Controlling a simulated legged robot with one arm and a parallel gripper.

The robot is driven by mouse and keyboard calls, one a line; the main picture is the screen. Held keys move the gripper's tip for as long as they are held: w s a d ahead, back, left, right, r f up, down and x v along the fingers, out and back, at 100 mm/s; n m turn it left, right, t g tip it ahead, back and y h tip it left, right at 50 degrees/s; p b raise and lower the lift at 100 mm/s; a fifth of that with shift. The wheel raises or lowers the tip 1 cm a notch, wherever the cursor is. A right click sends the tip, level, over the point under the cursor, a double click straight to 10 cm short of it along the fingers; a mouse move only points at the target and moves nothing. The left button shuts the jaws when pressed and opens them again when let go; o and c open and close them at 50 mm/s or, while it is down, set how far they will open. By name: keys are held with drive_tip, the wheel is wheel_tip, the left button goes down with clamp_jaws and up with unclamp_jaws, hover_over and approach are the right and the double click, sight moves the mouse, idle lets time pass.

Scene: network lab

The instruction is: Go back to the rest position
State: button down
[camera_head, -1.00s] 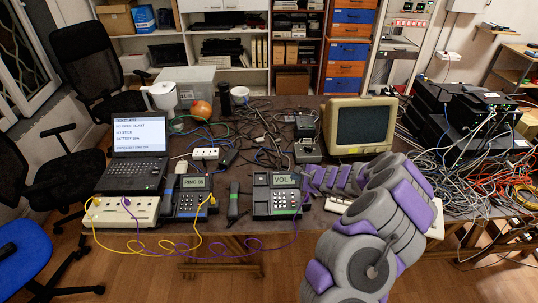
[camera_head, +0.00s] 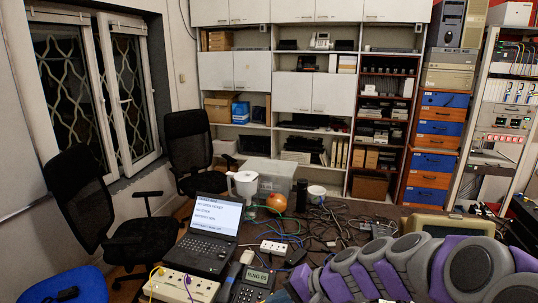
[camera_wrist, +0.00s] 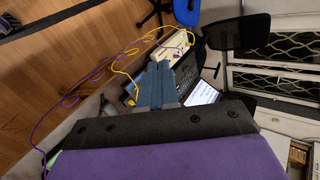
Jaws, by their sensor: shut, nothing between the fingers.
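My grey and purple arm reaches in from the lower right of the head view, low over the table's front part. My gripper (camera_wrist: 156,75) shows in the wrist view as two blue-grey fingers pressed together with nothing between them. Beyond the fingers lie the laptop (camera_wrist: 203,92), a beige box with yellow and purple cables, and the floor. In the head view, the laptop (camera_head: 210,235) stands open at the table's left. A phone (camera_head: 252,285) is partly cut off by the bottom edge. My arm hides much of the table's right front.
The cluttered table (camera_head: 340,215) holds a white jug (camera_head: 244,184), an orange round object (camera_head: 277,202), a clear bin (camera_head: 270,176), many cables and a CRT monitor (camera_head: 447,225). Office chairs (camera_head: 85,215) stand left. Shelves (camera_head: 300,100) line the back wall.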

drive_tip(key=s+d+n+g+h, duration=0.2)
drive_tip(key=s+n+g+h, duration=0.15)
drive_tip(key=s, duration=1.25)
drive_tip(key=s+d+f+n+g+h, duration=0.1)
drive_tip(key=s+d+f+h, duration=0.1)
drive_tip(key=s+d+h, duration=0.4)
drive_tip(key=s+d, duration=0.4)
drive_tip(key=s, duration=0.3)
drive_tip(key=shift+s, duration=0.35)
drive_tip(key=shift+d+n, duration=0.1)
drive_tip(key=shift+n, duration=0.15)
